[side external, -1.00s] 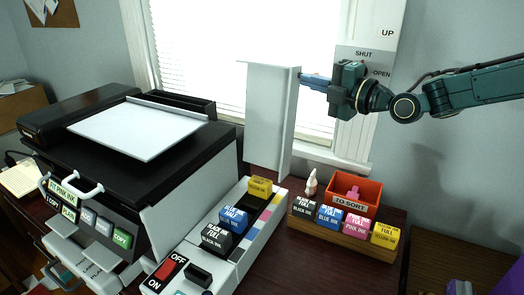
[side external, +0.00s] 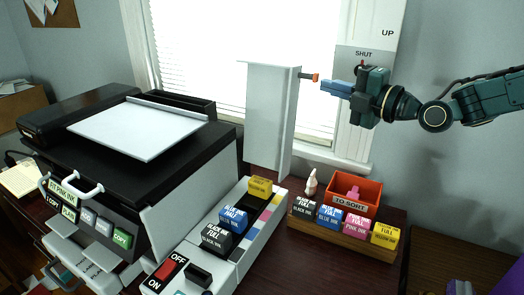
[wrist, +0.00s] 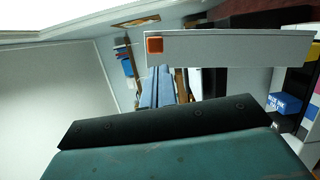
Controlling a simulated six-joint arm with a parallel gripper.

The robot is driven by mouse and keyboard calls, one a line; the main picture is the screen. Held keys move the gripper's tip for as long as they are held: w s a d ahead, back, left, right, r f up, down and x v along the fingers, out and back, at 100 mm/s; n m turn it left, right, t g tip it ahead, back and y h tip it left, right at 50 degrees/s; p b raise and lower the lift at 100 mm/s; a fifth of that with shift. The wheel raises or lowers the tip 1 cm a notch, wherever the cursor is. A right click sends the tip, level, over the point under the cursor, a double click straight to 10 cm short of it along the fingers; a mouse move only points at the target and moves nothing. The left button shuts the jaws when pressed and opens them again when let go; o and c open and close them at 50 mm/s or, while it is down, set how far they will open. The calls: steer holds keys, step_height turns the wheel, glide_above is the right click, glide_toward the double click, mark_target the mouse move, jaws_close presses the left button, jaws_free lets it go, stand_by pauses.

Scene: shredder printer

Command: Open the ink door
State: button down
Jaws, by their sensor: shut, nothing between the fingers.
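The ink door (side external: 270,115) is a tall white panel standing upright behind the ink tray. A short dark handle with an orange tip (side external: 312,77) sticks out from its upper right edge. In the wrist view, the door (wrist: 230,48) shows as a pale panel with the orange tip (wrist: 154,44) at its left end. My gripper (side external: 323,87) is to the right of the handle and slightly below it, apart from it in the side view. Its blue fingers (wrist: 155,85) are shut and empty.
The ink tray (side external: 270,204) holds yellow, blue and black cartridges below the door. The black printer (side external: 130,165) is at left. A wooden rack of full cartridges (side external: 340,239) and an orange TO-SORT bin (side external: 372,190) stand below my gripper. A SHUT sign (side external: 364,53) is behind it.

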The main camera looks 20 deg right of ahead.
steer(key=v, duration=0.5)
steer(key=shift+s, duration=0.15)
steer(key=s+d+f+m+g+h, duration=0.2)
steer(key=s+d+m, duration=0.3)
steer(key=s+m, duration=0.3)
steer(key=s+d+f+m+g+h, duration=0.2)
steer(key=s+d+m+g+h, duration=0.2)
steer(key=s+m, duration=0.4)
steer(key=s+d+f+m+g+h, duration=0.2)
steer(key=s+d+m, duration=0.4)
steer(key=s, duration=1.2)
steer(key=m+g+h, duration=0.1)
steer(key=m+g, duration=0.1)
steer(key=shift+s+d+f+m, duration=0.15)
steer(key=shift+s+f+m, duration=0.1)
steer(key=shift+f+m, duration=0.05)
